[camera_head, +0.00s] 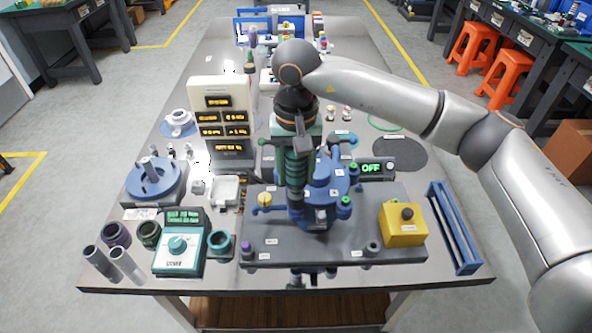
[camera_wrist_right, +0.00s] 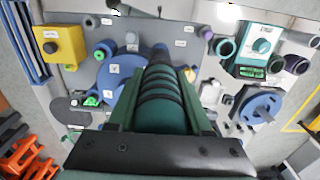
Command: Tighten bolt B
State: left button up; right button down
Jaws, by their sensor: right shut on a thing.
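My right gripper (camera_head: 292,150) is shut on a dark green ribbed tool (camera_head: 297,180) and holds it upright, tip down, over the near left part of the blue round fixture (camera_head: 322,190). In the right wrist view the tool (camera_wrist_right: 165,108) lies between the gripper's green fingers, with its dark shaft reaching toward the blue fixture (camera_wrist_right: 118,72). I cannot tell whether the tip touches a bolt. Bolt B cannot be picked out; small labels on the fixture are too small to read. My left gripper is not in view.
The fixture stands on a grey plate (camera_head: 300,252) with a yellow button box (camera_head: 403,224) at its right. A display (camera_head: 371,168) reading OFF stands behind. A teal meter (camera_head: 180,243), cups and a blue round stand (camera_head: 153,182) are at the left. A blue rack (camera_head: 455,225) lies at the right.

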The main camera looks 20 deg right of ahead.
jog(key=shift+r, duration=0.1)
jog(key=shift+r+p, duration=1.4)
jog(key=shift+r, duration=1.1)
